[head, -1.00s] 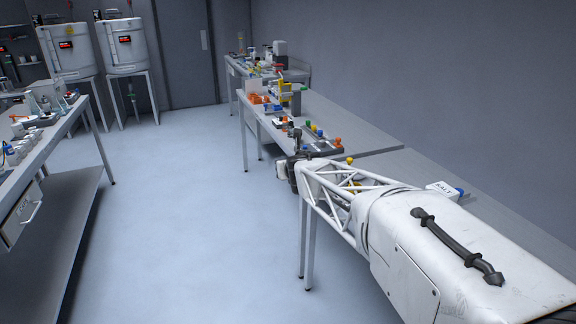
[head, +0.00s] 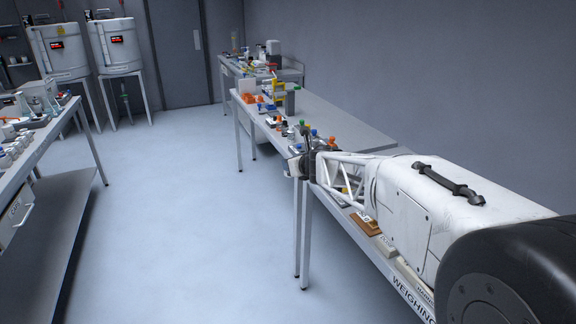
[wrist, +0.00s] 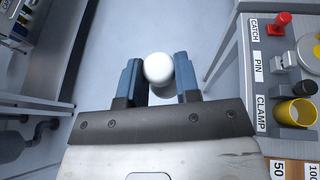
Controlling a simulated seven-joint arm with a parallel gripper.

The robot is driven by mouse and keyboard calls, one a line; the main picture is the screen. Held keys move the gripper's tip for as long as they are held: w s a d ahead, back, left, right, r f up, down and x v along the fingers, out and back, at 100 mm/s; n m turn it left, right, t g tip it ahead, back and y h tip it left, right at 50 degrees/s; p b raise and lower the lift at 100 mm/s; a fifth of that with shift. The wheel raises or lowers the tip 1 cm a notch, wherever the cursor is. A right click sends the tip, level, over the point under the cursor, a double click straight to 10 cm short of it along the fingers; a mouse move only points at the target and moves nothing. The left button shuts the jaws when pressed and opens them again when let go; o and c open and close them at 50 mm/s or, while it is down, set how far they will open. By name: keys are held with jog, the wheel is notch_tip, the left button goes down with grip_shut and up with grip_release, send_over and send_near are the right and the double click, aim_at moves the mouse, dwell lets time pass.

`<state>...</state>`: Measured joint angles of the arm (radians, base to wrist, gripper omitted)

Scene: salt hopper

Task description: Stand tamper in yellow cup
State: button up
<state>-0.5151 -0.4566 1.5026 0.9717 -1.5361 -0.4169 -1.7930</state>
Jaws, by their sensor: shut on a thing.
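My gripper (wrist: 160,80) has its blue fingers shut on a white, round-ended thing (wrist: 158,67), which looks like the tamper. A greyer part shows just below its white end; the rest is hidden. The gripper hangs over the floor, left of the bench edge in the wrist view. A yellow cup (wrist: 283,112) stands on the bench to the right of the gripper, beside the CLAMP label, with its open mouth showing. In the head view my gripper (head: 299,164) is at the bench's left edge, and what it holds cannot be made out there.
Labels reading CATCH, PIN and CLAMP line the bench edge (wrist: 244,75). Another bench (head: 48,150) stands at left, with clear floor between.

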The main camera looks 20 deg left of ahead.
jog(key=w+d+f+n+g+y, duration=0.1)
jog(key=w+d+f+n+g, duration=0.1)
jog(key=w+d, duration=0.6)
jog(key=w+d+f+n+g+y, duration=0.1)
jog(key=w+d+f+n+g, duration=0.1)
jog(key=w+d, duration=0.7)
jog(key=shift+d+n+g, duration=0.5)
jog(key=shift+n+g, duration=0.3)
jog(key=shift+g, duration=0.1)
dwell(0.6)
dwell(0.5)
jog(key=shift+f, duration=2.55)
jog(key=shift+f, duration=0.75)
dwell(1.0)
